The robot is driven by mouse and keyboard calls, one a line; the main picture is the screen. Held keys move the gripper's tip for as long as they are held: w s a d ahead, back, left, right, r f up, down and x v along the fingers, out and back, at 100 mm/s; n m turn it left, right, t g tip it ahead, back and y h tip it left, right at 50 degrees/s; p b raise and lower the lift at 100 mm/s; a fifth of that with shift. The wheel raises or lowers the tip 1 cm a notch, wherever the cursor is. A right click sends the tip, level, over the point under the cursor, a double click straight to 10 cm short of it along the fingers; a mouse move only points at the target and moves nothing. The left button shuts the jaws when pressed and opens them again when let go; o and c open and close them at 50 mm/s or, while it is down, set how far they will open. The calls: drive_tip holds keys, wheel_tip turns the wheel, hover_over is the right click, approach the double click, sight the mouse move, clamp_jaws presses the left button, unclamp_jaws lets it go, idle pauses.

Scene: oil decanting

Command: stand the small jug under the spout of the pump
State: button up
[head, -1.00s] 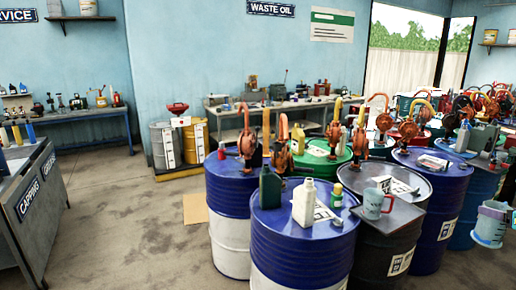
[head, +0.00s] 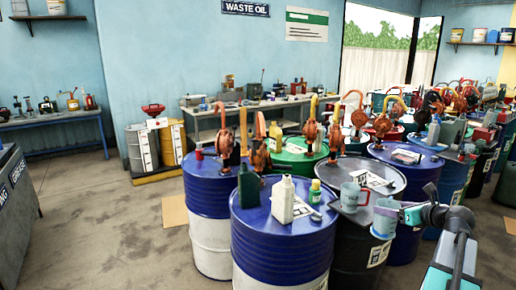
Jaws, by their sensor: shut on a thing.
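My gripper (head: 410,214) is at the right, shut on a small pale-blue see-through jug (head: 385,219). The jug looks roughly upright and is beside the black drum (head: 345,245), near its right edge. I cannot tell the gap between them. Orange hand pumps with curved pipes stand on several drums. One pump (head: 337,140) rises at the back of the black drum, and another (head: 260,152) at the back of the front blue drum (head: 283,245). Their spouts are too small to make out clearly.
A similar jug (head: 353,197) with a reddish handle stands on a grey plate on the black drum, left of the held jug. A white bottle (head: 283,200), a dark green bottle (head: 248,186) and a small green-yellow bottle (head: 315,192) crowd the front blue drum. Open floor lies left.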

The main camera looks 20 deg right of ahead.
drive_tip(key=w+a+f+n+y, duration=0.2)
drive_tip(key=w+a, duration=0.1)
drive_tip(key=a, duration=0.4)
drive_tip(key=w+a+f+n+y, duration=0.1)
drive_tip(key=w+a+f, duration=0.2)
drive_tip(key=a, duration=0.5)
drive_tip(key=a+f+n+g+y+b, duration=0.1)
drive_tip(key=a+f+n+g+y, duration=0.1)
drive_tip(key=a, duration=1.5)
drive_tip(key=a+f+n+g+y+b, duration=0.1)
drive_tip(key=a+f+n+g+y, duration=0.2)
drive_tip(key=a, duration=1.5)
wheel_tip(320, 180, down, 4)
drive_tip(key=n+y, duration=0.2)
drive_tip(key=shift+s+n+y, duration=0.2)
drive_tip(key=shift+n+y, duration=0.1)
drive_tip(key=shift+y, duration=0.1)
drive_tip(key=shift+f, duration=0.1)
drive_tip(key=shift+d, duration=0.15)
